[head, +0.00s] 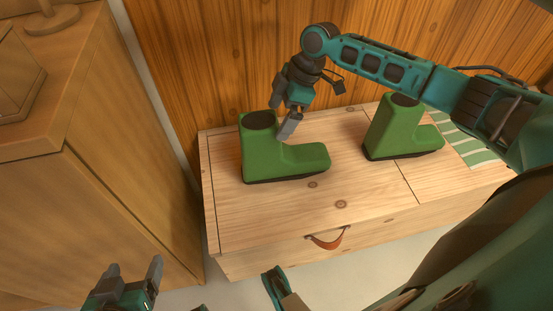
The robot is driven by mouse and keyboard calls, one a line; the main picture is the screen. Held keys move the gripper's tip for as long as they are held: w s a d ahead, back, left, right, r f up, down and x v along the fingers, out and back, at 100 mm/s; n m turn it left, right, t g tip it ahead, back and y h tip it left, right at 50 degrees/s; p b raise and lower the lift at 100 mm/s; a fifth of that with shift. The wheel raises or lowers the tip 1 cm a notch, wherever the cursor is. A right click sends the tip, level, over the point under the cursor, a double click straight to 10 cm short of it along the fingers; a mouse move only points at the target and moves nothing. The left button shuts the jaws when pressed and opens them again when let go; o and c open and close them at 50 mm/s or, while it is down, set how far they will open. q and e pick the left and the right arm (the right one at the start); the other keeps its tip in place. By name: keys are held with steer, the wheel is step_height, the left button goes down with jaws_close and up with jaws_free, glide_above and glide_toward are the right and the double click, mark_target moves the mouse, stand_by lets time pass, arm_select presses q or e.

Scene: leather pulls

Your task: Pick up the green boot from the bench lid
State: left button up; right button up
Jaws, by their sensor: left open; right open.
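A green boot (292,160) with a dark opening and dark sole stands upright on the pale wooden bench lid (260,208), toe to the right.
A brown leather pull (328,240) hangs on the bench's front edge. A green and white striped cloth (472,143) lies at the bench's right. A wooden cabinet (110,190) stands close on the left, and a plank wall (230,60) is behind. The lid's front left is bare.

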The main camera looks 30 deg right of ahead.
steer(key=x, duration=0.3)
steer(key=shift+b, duration=0.3)
steer(key=shift+d, duration=0.1)
steer(key=c, duration=1.8)
steer(key=shift+r, duration=0.15)
jaws_close()
